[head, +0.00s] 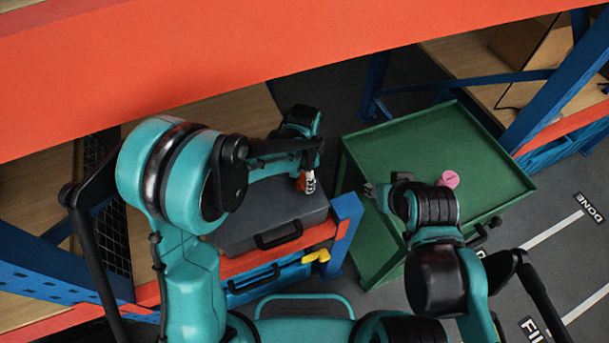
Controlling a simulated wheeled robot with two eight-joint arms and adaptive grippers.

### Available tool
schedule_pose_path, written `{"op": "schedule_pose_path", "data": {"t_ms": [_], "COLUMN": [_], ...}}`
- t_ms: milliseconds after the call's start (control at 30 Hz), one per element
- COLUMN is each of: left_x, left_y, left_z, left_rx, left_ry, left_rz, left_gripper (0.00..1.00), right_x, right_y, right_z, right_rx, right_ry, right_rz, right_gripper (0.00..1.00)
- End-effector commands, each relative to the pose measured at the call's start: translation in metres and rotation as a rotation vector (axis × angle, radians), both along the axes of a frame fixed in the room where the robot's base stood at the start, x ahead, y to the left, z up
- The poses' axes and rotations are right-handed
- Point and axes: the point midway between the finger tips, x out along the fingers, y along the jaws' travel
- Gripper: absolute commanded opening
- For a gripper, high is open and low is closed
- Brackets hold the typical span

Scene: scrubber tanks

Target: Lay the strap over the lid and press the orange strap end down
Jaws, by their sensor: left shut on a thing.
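A dark grey case with a flat lid (240,232) and a black front handle sits on the shelf in the head view. My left gripper (309,181) is over the far right part of the lid, shut on the orange strap end (300,183). The rest of the strap is hidden or too small to make out. Whether the orange end touches the lid is not clear. My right gripper (372,190) is over the left part of the green cart, apart from the case; its fingers are too small to read.
The green cart (400,146) stands right of the shelf with a pink round object (449,179) on it. An orange shelf beam (250,45) crosses above. A blue case (270,280) and a yellow piece (318,256) are below the grey case.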

Motion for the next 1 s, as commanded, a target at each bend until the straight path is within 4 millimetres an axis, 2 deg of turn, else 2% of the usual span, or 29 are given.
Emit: {"op": "schedule_pose_path", "data": {"t_ms": [1000], "left_x": [0.0], "left_y": [0.0], "left_z": [-0.01], "left_rx": [0.0], "left_ry": [0.0], "left_rz": [0.0], "left_gripper": [0.28], "right_x": [0.0], "right_y": [0.0], "right_z": [-0.01], "right_rx": [0.0], "right_ry": [0.0], "right_rz": [0.0], "right_gripper": [0.4]}}
